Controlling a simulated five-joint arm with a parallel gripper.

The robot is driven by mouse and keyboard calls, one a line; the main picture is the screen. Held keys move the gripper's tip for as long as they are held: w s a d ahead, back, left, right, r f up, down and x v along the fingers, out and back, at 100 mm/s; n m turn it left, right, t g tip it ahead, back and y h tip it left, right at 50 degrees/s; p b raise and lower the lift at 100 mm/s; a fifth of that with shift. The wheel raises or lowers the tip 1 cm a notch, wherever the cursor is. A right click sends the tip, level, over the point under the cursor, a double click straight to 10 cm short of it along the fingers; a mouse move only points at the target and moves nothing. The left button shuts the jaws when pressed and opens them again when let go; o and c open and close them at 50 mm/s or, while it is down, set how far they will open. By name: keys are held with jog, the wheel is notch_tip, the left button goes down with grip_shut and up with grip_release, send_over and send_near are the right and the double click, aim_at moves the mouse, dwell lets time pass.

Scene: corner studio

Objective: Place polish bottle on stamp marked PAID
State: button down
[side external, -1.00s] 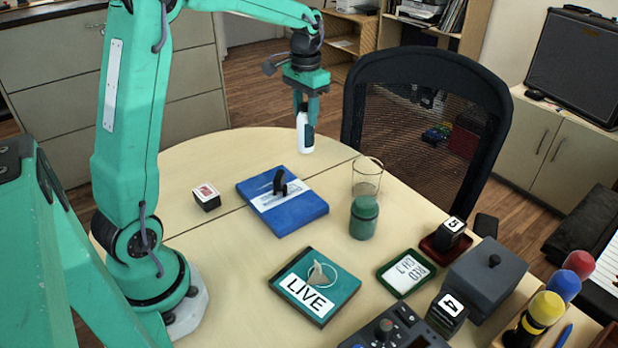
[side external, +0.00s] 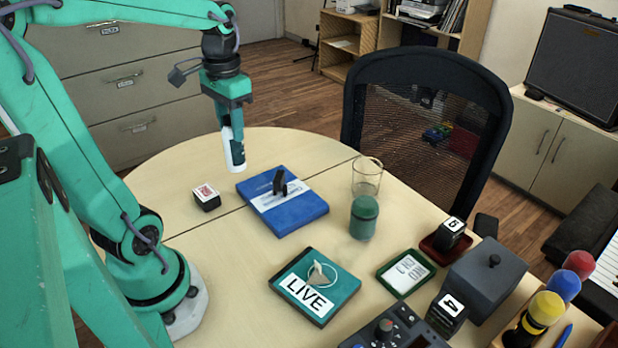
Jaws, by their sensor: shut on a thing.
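My gripper (side external: 233,138) is shut on a white bottle (side external: 236,164), which I take to be the polish bottle. The bottle hangs nearly upright, slightly tilted, and the fingers cover part of it. It seems held above the far left part of the table. A small black block with a white top and red marking (side external: 206,196) sits on the table, below and left of the bottle in the picture, apart from it. It may be the PAID stamp, but its lettering is too small to read.
A blue book (side external: 302,215) with a black object (side external: 279,182) on it lies right of the block. Table around the small block is mostly clear.

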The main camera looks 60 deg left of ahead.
jog(key=shift+s+d+f, duration=0.1)
jog(key=shift+s+d, duration=0.1)
jog(key=shift+s, duration=0.6)
jog(key=s+a+f, duration=0.3)
jog(key=a+f, duration=0.4)
jog(key=a, duration=0.4)
jog(key=shift+s, duration=0.4)
jog(key=shift+f, duration=2)
jog(key=shift+f, duration=0.2)
jog(key=c, duration=0.9)
grip_release()
jog(key=shift+r, duration=0.15)
